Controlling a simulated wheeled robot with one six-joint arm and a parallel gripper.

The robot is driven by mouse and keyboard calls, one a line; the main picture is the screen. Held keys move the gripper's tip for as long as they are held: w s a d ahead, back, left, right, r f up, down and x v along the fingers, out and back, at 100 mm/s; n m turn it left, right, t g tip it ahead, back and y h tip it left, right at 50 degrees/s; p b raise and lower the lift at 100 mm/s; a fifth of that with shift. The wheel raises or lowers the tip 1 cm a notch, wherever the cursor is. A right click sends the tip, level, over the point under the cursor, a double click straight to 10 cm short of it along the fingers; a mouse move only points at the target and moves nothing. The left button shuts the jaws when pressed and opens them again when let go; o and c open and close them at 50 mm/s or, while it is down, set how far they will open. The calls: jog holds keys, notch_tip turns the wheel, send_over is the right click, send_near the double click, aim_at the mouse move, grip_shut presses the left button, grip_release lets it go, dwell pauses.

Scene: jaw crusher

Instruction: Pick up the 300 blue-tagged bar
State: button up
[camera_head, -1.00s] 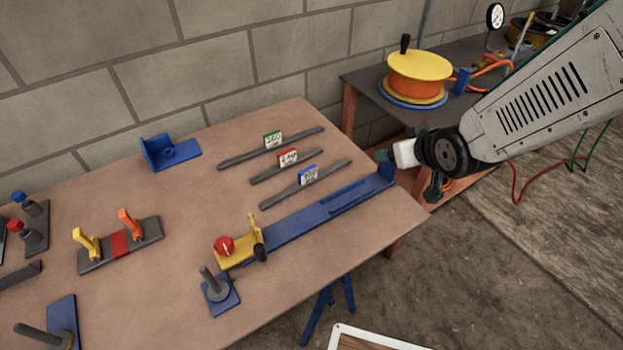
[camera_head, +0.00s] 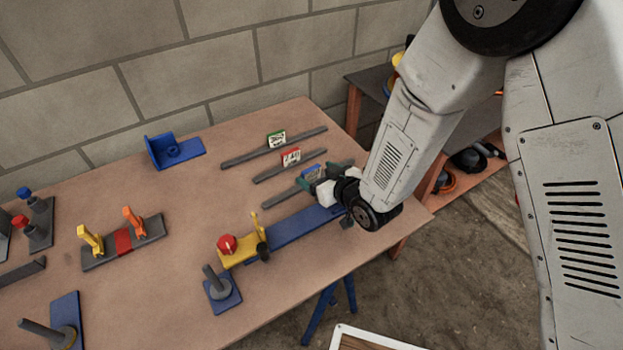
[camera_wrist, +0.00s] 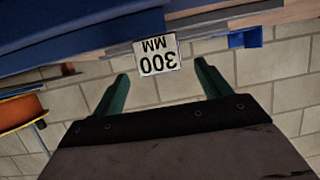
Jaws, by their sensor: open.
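The blue-tagged bar (camera_head: 283,198) is a thin dark grey bar on the brown table, nearest the blue fixture of three similar bars. Its blue-topped tag (camera_head: 312,172) is partly hidden by my gripper (camera_head: 326,181). In the wrist view the white tag face (camera_wrist: 158,55) reads "300 MM" upside down. There my gripper (camera_wrist: 162,69) has its two green fingers spread, with the tag appearing between and just beyond the fingertips. Nothing is held. I cannot tell whether a finger touches the tag.
The red-tagged bar (camera_head: 272,170) and green-tagged bar (camera_head: 245,155) lie behind. The long blue fixture (camera_head: 285,229) with a yellow clamp (camera_head: 240,251) lies in front, partly under my arm. A blue bracket (camera_head: 185,149) stands further back.

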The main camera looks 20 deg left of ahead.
jog(key=shift+x, duration=1.1)
jog(key=c, duration=1.3)
jog(key=shift+r, duration=0.1)
